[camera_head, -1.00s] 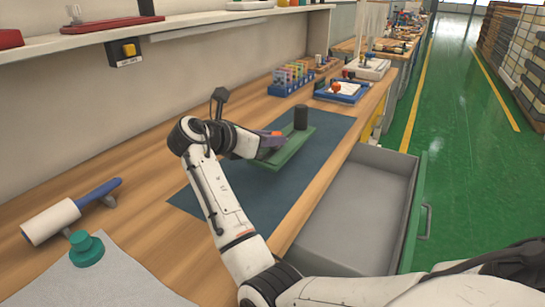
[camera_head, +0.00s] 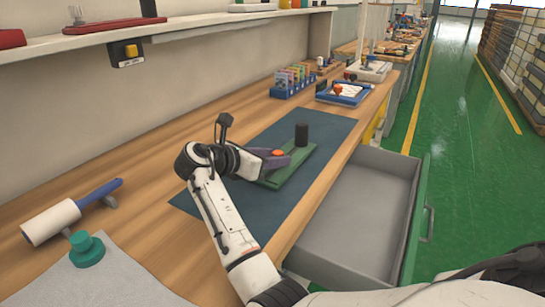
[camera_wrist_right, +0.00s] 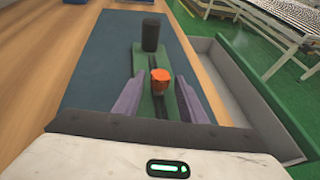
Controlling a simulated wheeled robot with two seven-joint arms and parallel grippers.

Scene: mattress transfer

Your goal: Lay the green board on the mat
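The green board (camera_head: 291,172) lies on the dark blue mat (camera_head: 235,196), slightly askew to it, with no clear gap under it. A black cylinder (camera_head: 301,134) stands at its far end, and an orange knob (camera_head: 278,153) at its nearer part. My right gripper (camera_head: 284,156) is at the board. In the right wrist view its purple fingers (camera_wrist_right: 161,90) stand apart on either side of the orange knob (camera_wrist_right: 161,75), with gaps between. Part of the board is hidden by the gripper. My left gripper is not in view.
An open grey drawer (camera_head: 352,215) juts out right of the mat. A blue rack (camera_head: 292,82) and a blue tray (camera_head: 343,94) stand beyond it. A white roller (camera_head: 52,221) and a teal knob (camera_head: 86,249) are at near left.

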